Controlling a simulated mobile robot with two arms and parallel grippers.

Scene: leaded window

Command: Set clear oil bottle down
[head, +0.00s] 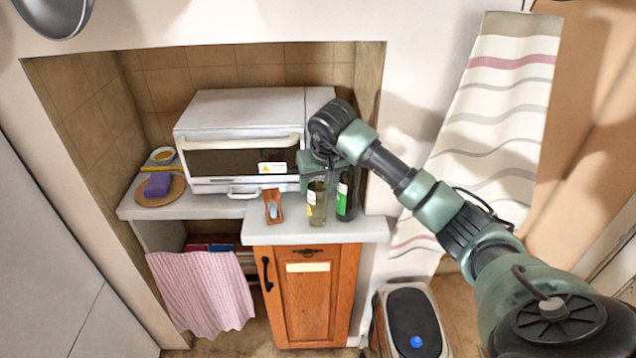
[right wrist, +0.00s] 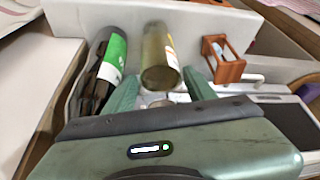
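The clear oil bottle (head: 317,206), yellowish with a white and yellow label, stands upright on the light counter (head: 285,232) near its front edge. It also shows in the right wrist view (right wrist: 160,57). My right gripper (head: 324,170) is at the bottle's top, above the counter. In the right wrist view its two green fingers (right wrist: 160,88) are spread, with the bottle in line between them and gaps visible on both sides. The gripper partly hides the bottle's top in the head view. My left gripper is not in view.
A dark bottle with a green label (head: 347,196) stands close to the right of the oil bottle. A small wooden holder (head: 272,206) is to the left. A white toaster oven (head: 240,125) stands behind. The counter's front right corner is clear.

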